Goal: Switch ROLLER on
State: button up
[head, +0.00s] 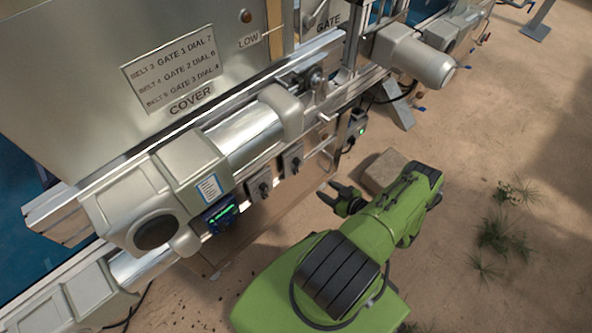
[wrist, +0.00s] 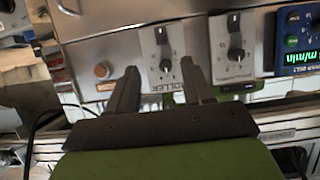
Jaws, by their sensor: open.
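The ROLLER switch (wrist: 163,55) is a pale plate with a black rotary knob, and its label shows partly between my fingers in the wrist view. In the head view it appears to be the right one of two switches (head: 291,160) on the panel's lower edge. I cannot tell its knob setting. My gripper (wrist: 160,72) is open and empty, its fingers spread either side of the label, pointing at the switch. In the head view, my gripper (head: 329,191) is apart from the panel, to the right of the switches.
A second similar switch (wrist: 236,46) sits beside it, and a lit display unit (head: 220,214) lies beyond that. A round orange-brown button (wrist: 101,69) is on the other side. A roller housing (head: 245,135) and a COVER panel (head: 120,50) are above. Sandy floor is open on the right.

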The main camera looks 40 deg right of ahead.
aim_at(297, 172)
jog(key=b+x, duration=0.5)
jog(key=x, duration=0.9)
jog(key=shift+w+a+f, duration=0.1)
jog(key=shift+w+f, duration=0.1)
jog(key=shift+w, duration=0.05)
grip_shut()
jog(key=shift+f+t, duration=0.2)
jog(key=shift+t, duration=0.5)
jog(key=shift+f+t, duration=0.25)
jog(key=shift+t, duration=0.45)
grip_release()
